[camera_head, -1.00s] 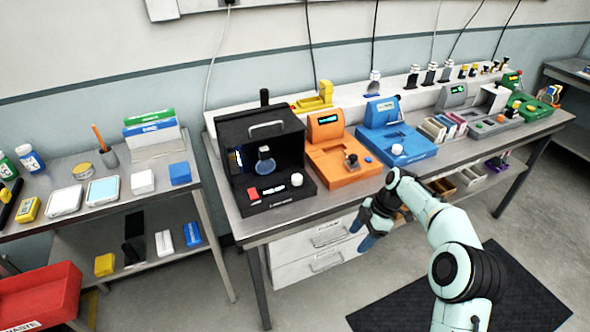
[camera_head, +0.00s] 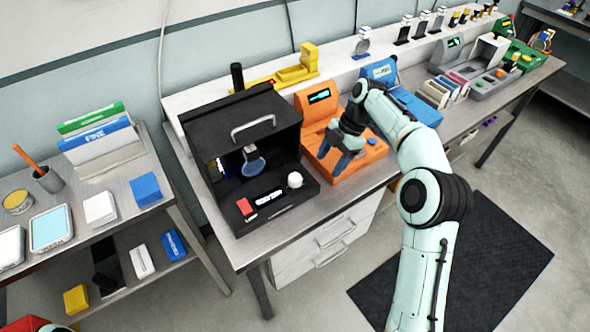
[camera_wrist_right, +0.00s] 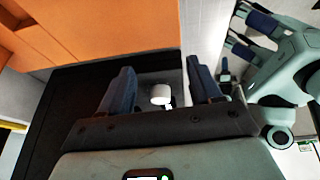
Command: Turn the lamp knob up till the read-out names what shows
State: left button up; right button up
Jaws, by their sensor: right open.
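The black lamp box (camera_head: 240,140) stands at the left end of the bench, with a round lens-like disc (camera_head: 253,162) inside its open front. The white lamp knob (camera_head: 295,180) is on its front ledge, right of a small lit read-out (camera_head: 269,197) too small to read. A red switch (camera_head: 245,207) is at the ledge's left. My right gripper (camera_head: 336,162) is open and empty, right of the knob and over the front of the orange module. In the right wrist view the knob (camera_wrist_right: 160,92) shows between the open fingers (camera_wrist_right: 161,85), apart from them.
The orange module (camera_head: 345,178) stands close right of the lamp box, with a blue module (camera_head: 415,105) beyond it. A yellow device (camera_head: 300,70) is on the shelf behind. A side table (camera_head: 75,235) is at left.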

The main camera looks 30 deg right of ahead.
aim_at(295, 177)
jog(key=a, duration=0.9)
jog(key=shift+w+a, duration=0.35)
jog(key=shift+w, duration=0.05)
jog(key=shift+a+f+b, duration=0.1)
jog(key=shift+f+b, duration=0.2)
jog(key=shift+f, duration=0.3)
jog(key=shift+w, duration=0.1)
jog(key=c, duration=1)
